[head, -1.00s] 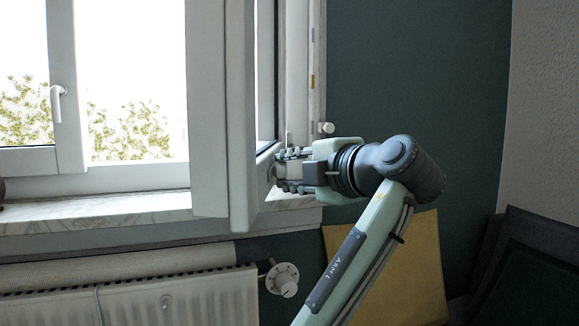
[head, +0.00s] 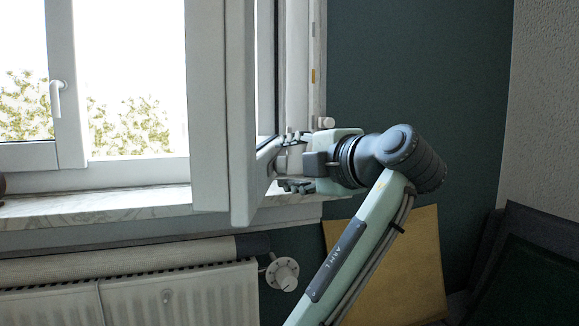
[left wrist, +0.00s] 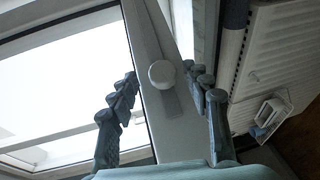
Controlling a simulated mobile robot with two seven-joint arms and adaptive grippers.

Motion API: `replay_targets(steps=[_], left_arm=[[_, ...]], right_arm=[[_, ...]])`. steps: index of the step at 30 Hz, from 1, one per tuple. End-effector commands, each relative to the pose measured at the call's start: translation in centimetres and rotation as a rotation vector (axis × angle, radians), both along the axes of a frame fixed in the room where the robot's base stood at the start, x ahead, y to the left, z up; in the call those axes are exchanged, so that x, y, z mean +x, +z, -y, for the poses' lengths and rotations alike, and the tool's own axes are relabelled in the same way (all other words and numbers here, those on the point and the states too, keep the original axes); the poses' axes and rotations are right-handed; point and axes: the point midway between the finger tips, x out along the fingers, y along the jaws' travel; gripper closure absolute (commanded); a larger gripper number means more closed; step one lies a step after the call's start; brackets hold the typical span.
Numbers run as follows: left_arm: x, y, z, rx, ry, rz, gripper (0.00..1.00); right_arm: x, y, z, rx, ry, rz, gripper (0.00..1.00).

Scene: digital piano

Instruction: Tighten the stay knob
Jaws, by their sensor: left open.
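The stay knob (left wrist: 161,73) is a round white knob on a flat bar along the window sash, seen in the left wrist view. My left gripper (head: 284,163) is open at the lower edge of the open sash (head: 240,120) in the head view. In the left wrist view its two grey fingers (left wrist: 160,84) stand apart on either side of the knob, with visible gaps, and do not grip it. In the head view the sash edge and fingers partly hide the knob. My right gripper is in neither view.
The window sill (head: 110,206) runs below the sash, with a radiator (head: 150,293) and its valve (head: 282,274) underneath. Another white knob (head: 326,123) sits on the window frame just above the gripper. A tan panel (head: 420,260) leans on the dark green wall at right.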

Motion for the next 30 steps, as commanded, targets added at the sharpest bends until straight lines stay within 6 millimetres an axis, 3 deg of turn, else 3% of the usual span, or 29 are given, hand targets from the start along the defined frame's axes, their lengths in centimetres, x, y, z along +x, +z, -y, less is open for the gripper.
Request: replay_targets(steps=[8, 12, 13, 14, 16, 30], left_arm=[[-0.2, 5.5, 0.0, 0.0, 0.0, 0.016, 0.5], [-0.3, 8.2, 0.1, 0.001, -0.003, 0.023, 0.24], [-0.3, 8.6, 0.1, 0.0, -0.003, 0.023, 0.23], [-0.3, 9.0, 0.1, 0.0, -0.002, 0.022, 0.28], [-0.3, 9.6, 0.1, 0.0, -0.003, 0.016, 0.51], [0.3, 9.5, 0.2, 0.011, -0.013, 0.003, 0.51]], right_arm=[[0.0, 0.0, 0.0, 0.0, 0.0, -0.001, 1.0], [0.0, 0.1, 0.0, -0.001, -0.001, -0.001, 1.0], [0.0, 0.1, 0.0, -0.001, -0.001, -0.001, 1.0], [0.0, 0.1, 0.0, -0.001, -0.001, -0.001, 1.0], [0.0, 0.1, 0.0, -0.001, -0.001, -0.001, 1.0], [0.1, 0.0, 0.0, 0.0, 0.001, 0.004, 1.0]])
